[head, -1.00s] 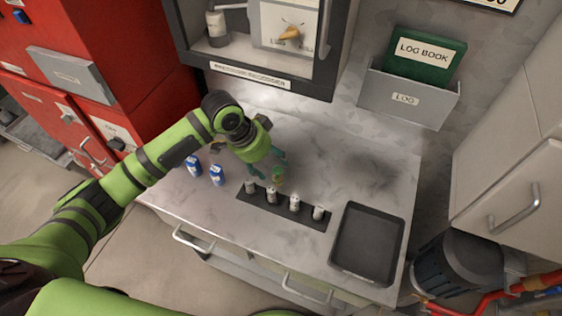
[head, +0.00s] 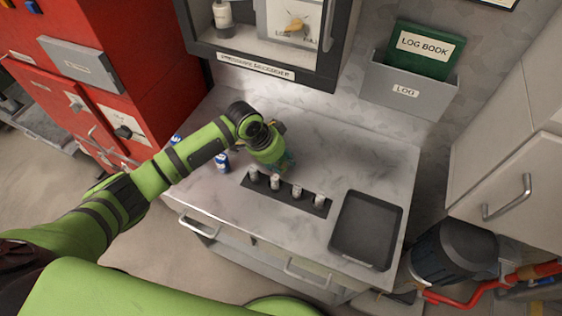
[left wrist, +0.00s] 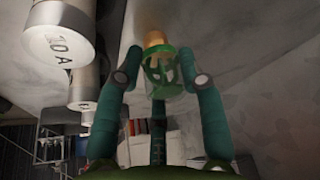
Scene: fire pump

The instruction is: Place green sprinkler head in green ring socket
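The green sprinkler head (left wrist: 162,72), with a brass-coloured end, is between the fingertips of my left gripper (left wrist: 160,65) in the left wrist view. The fingers are close against both its sides; I cannot tell whether they grip it. In the head view my left gripper (head: 282,165) is low over the counter, just behind the black strip, and hides the sprinkler head. I cannot make out the green ring socket in either view. My right gripper is not in view.
A black strip (head: 262,201) with several light cylinders (head: 297,191) lies just in front of the gripper. A dark tray (head: 366,232) is to the right, a blue can (head: 222,162) to the left. The cabinet (head: 268,72) overhangs the back. The counter's back right is clear.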

